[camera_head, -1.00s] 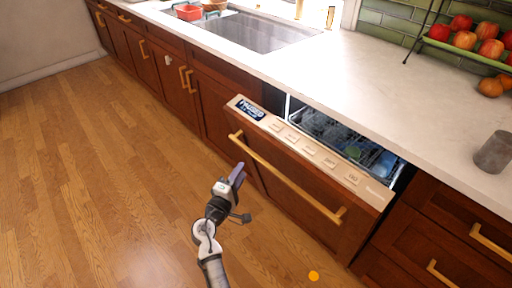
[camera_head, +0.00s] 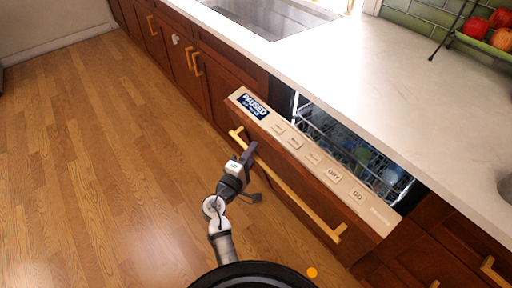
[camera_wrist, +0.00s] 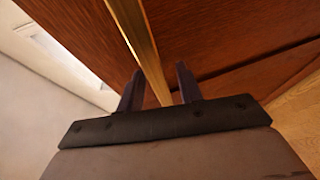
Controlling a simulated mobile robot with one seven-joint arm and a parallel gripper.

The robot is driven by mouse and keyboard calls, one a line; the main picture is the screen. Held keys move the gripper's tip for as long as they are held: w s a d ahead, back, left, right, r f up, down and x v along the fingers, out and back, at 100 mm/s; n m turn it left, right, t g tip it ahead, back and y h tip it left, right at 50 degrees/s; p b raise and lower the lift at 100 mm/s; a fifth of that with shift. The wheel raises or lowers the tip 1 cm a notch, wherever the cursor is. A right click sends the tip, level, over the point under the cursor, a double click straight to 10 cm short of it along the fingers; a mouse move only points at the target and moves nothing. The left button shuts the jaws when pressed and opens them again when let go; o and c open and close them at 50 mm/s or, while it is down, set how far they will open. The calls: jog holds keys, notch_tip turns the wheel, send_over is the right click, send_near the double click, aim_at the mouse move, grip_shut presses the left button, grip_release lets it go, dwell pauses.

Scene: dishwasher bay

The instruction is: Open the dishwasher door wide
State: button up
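The dishwasher door (camera_head: 300,165) is a wood panel with a beige control strip reading "PAUSED". It is partly open, its top tilted out from the counter, with racks (camera_head: 350,150) showing in the gap. A long gold bar handle (camera_head: 290,189) runs across its front. My gripper (camera_head: 250,149) is at the handle's left part. In the wrist view, the two dark fingers of my gripper (camera_wrist: 160,88) stand apart, with the gold handle (camera_wrist: 143,45) running between them. A gap shows on each side of the bar, so the fingers are open.
Wooden cabinets (camera_head: 185,65) stand to the left and drawers (camera_head: 455,250) to the right.

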grip_shut()
dwell(0.3)
jog(key=shift+s+a+f+b, duration=0.2)
jog(key=shift+f+b, duration=0.1)
jog(key=shift+b, duration=0.1)
jog(key=s+a+f+t+b, duration=0.1)
jog(key=s+a+f+b, duration=0.7)
jog(key=a+b, duration=0.3)
jog(key=shift+s+a+f+n+h, duration=0.15)
jog(key=shift+a+f+n+h, duration=0.15)
jog(key=shift+a, duration=0.05)
grip_release()
jog(key=shift+d+r, duration=0.1)
